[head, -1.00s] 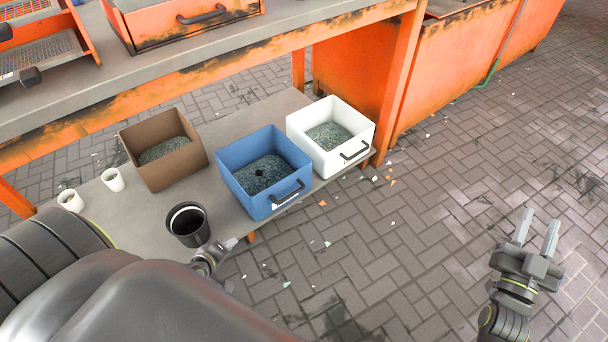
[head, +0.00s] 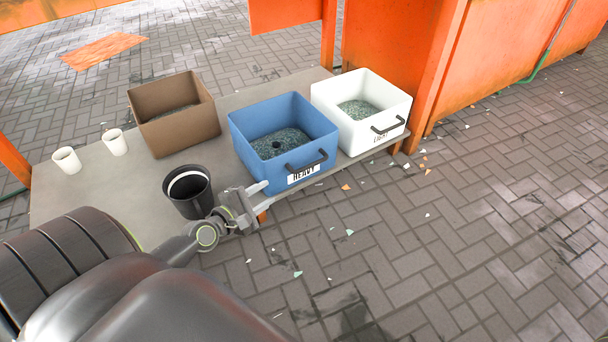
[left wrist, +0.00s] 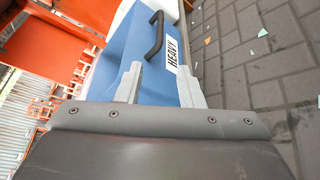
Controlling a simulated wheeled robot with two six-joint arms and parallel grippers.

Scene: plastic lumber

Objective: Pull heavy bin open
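The blue bin (head: 248,128) with a "HEAVY" label and a dark front handle (head: 307,162) stands on the low grey shelf, with green-grey granules inside. My left gripper (head: 262,192) is in front of the bin's lower left front, short of the handle. In the left wrist view, its two fingers (left wrist: 159,88) are spread with nothing between them. They point toward the blue bin (left wrist: 120,60), its label and its dark handle (left wrist: 154,36), which lies beyond the fingertips. My right gripper is out of view.
A white bin (head: 335,110) with a handle stands right of the blue one, a brown bin (head: 160,140) to its left. A black cup (head: 180,206) and two white cups (head: 66,160) are on the shelf (head: 80,205). Open brick floor (head: 450,240) lies to the right.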

